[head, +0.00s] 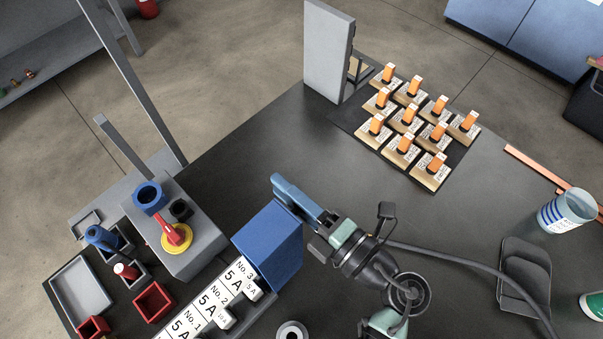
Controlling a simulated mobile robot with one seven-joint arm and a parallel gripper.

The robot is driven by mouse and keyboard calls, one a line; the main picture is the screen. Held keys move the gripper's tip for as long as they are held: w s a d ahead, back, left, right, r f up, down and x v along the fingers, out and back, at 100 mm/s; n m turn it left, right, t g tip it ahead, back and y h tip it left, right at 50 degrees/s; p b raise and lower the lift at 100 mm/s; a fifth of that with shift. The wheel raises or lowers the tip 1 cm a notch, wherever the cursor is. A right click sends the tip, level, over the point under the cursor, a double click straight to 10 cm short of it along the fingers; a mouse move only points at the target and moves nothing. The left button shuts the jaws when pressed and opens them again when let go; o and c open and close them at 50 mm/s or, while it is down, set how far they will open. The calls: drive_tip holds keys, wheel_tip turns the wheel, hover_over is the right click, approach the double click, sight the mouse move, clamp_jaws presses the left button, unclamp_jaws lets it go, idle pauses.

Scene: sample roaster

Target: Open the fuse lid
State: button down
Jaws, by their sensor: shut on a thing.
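The fuse lid looks to be the blue box-shaped cover (268,243) at the right end of a row of white fuse labels (212,300), marked No. 1 to No. 3 and 5A. These labels show uncovered beside it. A lighter blue bar (291,195) runs along the cover's upper right edge towards my wrist; I cannot tell whether it belongs to the lid. My gripper (312,225) is at the cover's right side, shut on what appears to be the lid. My gripper and wrist hide the exact contact.
A grey box with a red switch on a yellow disc (175,234) stands just left of the lid. Small bins (153,302) lie further left. Several orange-handled blocks (408,118) and a grey upright panel (329,52) stand behind. The middle tabletop is clear. A beaker (565,212) stands right.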

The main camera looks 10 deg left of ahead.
drive_tip(key=shift+s+a+r, duration=0.2)
drive_tip(key=shift+s+a, duration=0.05)
drive_tip(key=shift+s, duration=0.15)
drive_tip(key=c, duration=0.6)
unclamp_jaws()
drive_tip(key=b+v, duration=0.1)
drive_tip(key=v, duration=1.2)
